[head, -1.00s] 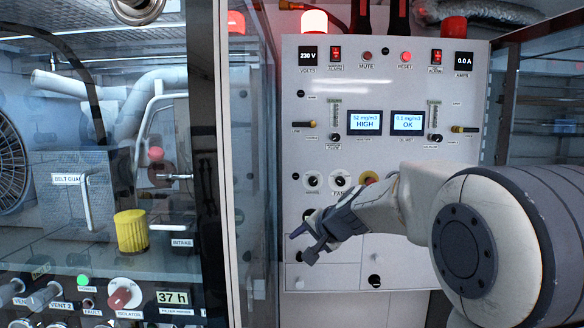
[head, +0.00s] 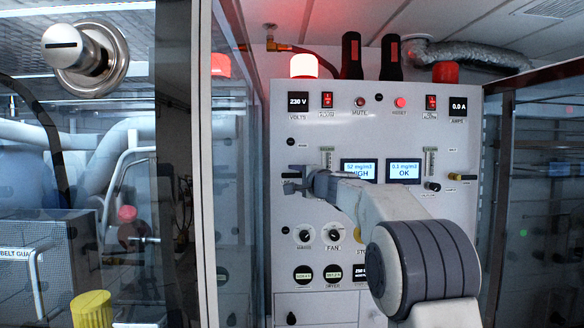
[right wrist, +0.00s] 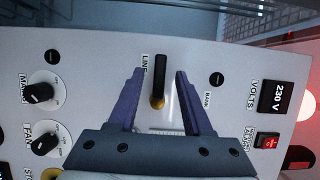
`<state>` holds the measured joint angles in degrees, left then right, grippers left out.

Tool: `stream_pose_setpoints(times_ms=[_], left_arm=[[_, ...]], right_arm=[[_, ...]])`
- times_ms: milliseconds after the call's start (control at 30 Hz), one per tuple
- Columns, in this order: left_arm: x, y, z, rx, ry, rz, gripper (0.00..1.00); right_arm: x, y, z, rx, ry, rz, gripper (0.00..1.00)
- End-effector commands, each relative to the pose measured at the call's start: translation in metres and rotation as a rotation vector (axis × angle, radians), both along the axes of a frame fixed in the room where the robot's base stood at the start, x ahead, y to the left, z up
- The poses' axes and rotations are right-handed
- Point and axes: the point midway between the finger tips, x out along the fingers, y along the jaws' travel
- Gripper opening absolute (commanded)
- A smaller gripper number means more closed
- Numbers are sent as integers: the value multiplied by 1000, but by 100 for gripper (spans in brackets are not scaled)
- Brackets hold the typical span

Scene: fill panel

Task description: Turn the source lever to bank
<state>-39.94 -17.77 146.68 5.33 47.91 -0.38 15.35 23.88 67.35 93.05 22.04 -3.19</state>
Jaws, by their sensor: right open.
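The source lever (right wrist: 158,82), a black handle with a yellow base, stands out on the pale panel in the right wrist view. The word LINE is just left of it and BANK is to the right, beyond one finger. My right gripper (right wrist: 160,74) is open, with one finger on each side of the lever and a visible gap on both sides. In the head view the right gripper (head: 290,178) is at the panel's left side, and it largely hides the lever there. My left gripper is not in view.
The control panel (head: 275,220) carries MAINS and FAN knobs (head: 333,233), red switches and two displays (head: 403,171). A glass-fronted cabinet with a metal knob (head: 85,57) stands close on the left.

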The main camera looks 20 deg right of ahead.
Motion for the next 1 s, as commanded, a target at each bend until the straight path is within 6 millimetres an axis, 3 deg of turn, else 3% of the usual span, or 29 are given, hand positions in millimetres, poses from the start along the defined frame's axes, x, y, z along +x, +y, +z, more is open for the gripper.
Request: stream_pose_setpoints(times_ms=[33, 200, 500, 567, 633, 667, 1000], left_arm=[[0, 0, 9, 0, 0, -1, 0], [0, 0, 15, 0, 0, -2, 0], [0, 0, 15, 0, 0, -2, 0], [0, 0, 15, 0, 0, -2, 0], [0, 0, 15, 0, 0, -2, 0], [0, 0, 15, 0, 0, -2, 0], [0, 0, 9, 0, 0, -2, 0]], right_arm=[[7, 0, 4, 0, 1, 0, 50], [19, 0, 1, 0, 1, -3, 50], [20, 0, 0, -2, 0, -4, 50], [20, 0, 0, -2, 0, -4, 31], [20, 0, 0, -2, 0, -4, 4], [20, -1, -1, -2, 0, -4, 0], [20, -1, -2, 20, -7, -4, 0]])
